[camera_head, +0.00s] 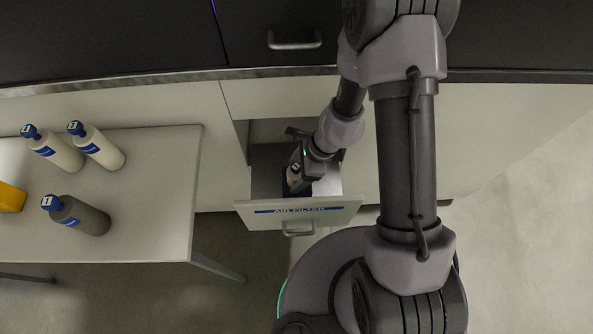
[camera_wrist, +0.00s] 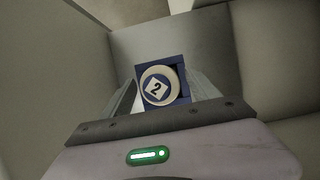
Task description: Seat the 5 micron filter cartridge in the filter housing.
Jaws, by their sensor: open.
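In the wrist view, a white round cartridge end (camera_wrist: 166,74) with a blue tag marked 2 sits inside a square blue housing (camera_wrist: 145,69). A dark gap shows at its right side, and I cannot tell how deep it sits. No micron rating is readable. My gripper (camera_wrist: 161,93) is open, with one finger on each side of the cartridge end. In the head view, my gripper (camera_head: 299,168) reaches down into the open drawer labelled AIR FILTER (camera_head: 273,212). The blue housing (camera_head: 289,189) is partly visible beneath it, and the wrist hides much of the cartridge.
On the table (camera_head: 150,235) at left stand two white bottle-shaped cylinders (camera_head: 57,153) (camera_head: 101,149) and a grey one (camera_head: 84,218), all with blue tops. A yellow object (camera_head: 10,197) is at the left edge. Drawer walls (camera_wrist: 268,60) surround the gripper closely. Floor at right is clear.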

